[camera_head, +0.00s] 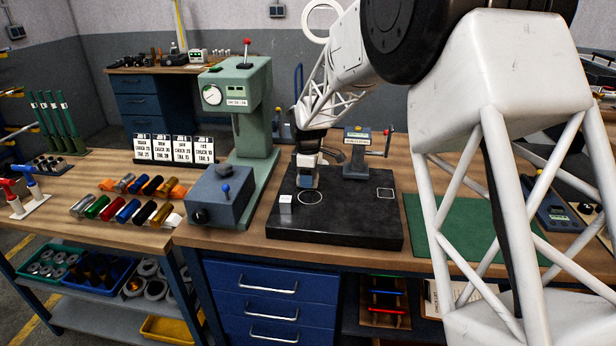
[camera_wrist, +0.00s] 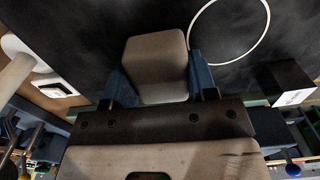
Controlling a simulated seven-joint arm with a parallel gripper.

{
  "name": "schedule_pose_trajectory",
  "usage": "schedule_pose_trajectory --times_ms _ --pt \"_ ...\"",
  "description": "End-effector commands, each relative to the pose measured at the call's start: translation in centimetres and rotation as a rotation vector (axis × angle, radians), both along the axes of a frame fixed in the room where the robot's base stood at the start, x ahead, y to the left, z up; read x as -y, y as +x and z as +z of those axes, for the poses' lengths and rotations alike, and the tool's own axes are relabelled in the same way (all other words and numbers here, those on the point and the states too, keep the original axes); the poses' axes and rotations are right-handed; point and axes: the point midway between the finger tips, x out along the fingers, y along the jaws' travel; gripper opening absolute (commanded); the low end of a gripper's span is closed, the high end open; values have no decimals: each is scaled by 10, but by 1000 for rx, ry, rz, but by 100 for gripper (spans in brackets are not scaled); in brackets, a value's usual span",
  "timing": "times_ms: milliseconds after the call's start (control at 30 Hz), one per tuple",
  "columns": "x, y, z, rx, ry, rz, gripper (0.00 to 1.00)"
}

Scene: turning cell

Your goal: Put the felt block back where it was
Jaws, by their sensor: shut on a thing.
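The felt block (camera_wrist: 155,52), a beige block with rounded edges, sits between the two blue fingers of my gripper (camera_wrist: 158,82) in the wrist view. My gripper is shut on it. In the head view my gripper (camera_head: 306,182) points down over the black slab (camera_head: 345,228), behind a white circle outline (camera_head: 310,197). The block is too small there to tell apart from the fingers. The circle outline also shows in the wrist view (camera_wrist: 191,40), to the right of the block. I cannot tell whether the block touches the slab.
A small white-faced piece (camera_head: 285,198) is left of the circle. A grey-green instrument (camera_head: 356,155) stands behind, a green press (camera_head: 240,115) and grey box (camera_head: 220,196) left. A green mat (camera_head: 430,225) lies right.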

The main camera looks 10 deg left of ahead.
Motion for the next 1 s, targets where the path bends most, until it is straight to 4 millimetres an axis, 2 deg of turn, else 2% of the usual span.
schedule_pose_trajectory --times_ms 67,100,233,667,867,1000 --pt "0 0 -2 0 0 0 30" --pt "0 0 -2 0 0 0 59" --pt "0 0 -2 0 0 0 78" --pt "0 0 2 0 0 0 78" --pt "0 0 19 1 0 0 78" --pt "0 0 37 0 0 0 78"
